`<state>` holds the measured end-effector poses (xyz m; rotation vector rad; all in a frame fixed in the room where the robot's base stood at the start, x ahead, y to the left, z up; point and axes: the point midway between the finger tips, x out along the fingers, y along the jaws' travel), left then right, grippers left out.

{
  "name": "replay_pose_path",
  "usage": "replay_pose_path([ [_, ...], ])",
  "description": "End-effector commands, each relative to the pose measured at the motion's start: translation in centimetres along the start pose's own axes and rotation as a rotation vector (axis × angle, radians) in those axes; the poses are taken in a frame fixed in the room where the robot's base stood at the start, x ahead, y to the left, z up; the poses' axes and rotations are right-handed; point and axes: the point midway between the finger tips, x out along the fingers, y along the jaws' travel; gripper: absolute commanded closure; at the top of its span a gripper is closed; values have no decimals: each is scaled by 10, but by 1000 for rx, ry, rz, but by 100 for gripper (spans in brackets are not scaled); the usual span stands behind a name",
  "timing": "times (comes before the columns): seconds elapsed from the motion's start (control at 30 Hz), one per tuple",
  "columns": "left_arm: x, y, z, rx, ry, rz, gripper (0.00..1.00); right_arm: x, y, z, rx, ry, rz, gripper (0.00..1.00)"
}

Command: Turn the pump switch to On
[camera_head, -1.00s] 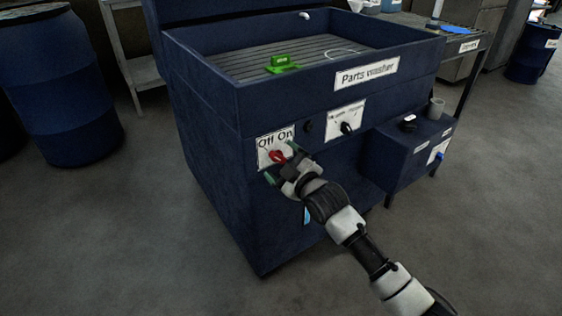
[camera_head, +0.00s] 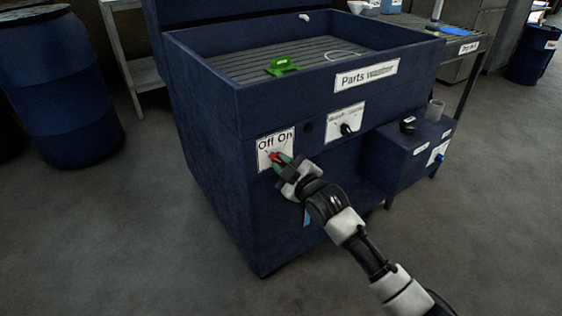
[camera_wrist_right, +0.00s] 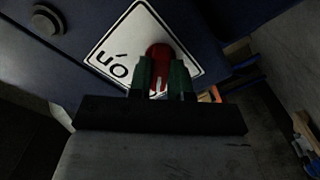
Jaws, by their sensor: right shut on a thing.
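The pump switch is a red knob (camera_head: 274,156) on a white plate (camera_head: 265,150) marked Off and On, low on the front of the parts washer (camera_head: 225,110). In the head view the knob's visible end points up and left, towards the Off side. My right gripper (camera_head: 281,162) has its green-tipped fingers closed around the knob. In the right wrist view the red knob (camera_wrist_right: 158,58) sits between the two green fingertips (camera_wrist_right: 160,78), and part of the word On shows beside it. The fingers hide the lower part of the knob. My left gripper is out of view.
A second plate with a black knob (camera_head: 346,129) is right of the switch. A green part (camera_head: 282,66) lies on the washer's grated top. A low blue box (camera_head: 405,155) stands at the right, and a blue barrel (camera_head: 62,90) at the left. The floor in front is clear.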

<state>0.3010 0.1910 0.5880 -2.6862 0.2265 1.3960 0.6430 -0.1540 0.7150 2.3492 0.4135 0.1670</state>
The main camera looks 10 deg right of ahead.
Motion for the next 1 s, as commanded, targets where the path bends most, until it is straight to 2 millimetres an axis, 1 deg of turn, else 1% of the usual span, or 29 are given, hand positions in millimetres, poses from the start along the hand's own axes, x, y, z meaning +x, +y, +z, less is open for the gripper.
replay_pose_path([
  [0.1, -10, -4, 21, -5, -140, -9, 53, 0, 1, -1, 70, -3, -2, 89],
  [0.23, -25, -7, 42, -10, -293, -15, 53, 0, 2, -1, 192, -4, -1, 89],
  [0.27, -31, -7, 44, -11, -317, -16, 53, 0, 3, -2, 238, -5, -2, 89],
  [0.3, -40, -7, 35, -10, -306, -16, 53, 0, 6, -4, 360, -6, -2, 89],
  [0.33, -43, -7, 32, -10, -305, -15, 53, 0, 6, -4, 444, -6, -2, 89],
  [0.37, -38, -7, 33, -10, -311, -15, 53, 0, 5, -3, 525, -7, -2, 89],
  [0.4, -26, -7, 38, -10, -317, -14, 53, 0, 3, 0, 592, -5, -1, 89],
  [0.47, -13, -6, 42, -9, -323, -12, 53, 0, 2, 1, 659, -4, -1, 89],
  [0.57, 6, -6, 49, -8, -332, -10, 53, 0, 3, 1, 806, -5, -1, 89],
  [0.67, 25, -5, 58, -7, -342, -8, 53, 0, 3, 2, 1000, -5, 0, 89],
  [0.7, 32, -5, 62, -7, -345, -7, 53, 0, 3, 2, 1101, -5, 0, 89],
  [0.8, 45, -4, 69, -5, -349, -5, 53, 0, 3, 3, 1345, -4, 1, 89],
  [0.83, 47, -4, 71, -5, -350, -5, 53, 0, 3, 4, 1403, -4, 1, 90],
  [0.9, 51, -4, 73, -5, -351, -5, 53, 0, 3, 4, 1502, -4, 0, 89],
  [1.0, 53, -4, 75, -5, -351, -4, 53, 0, 3, 4, 1556, -4, 0, 89],
])
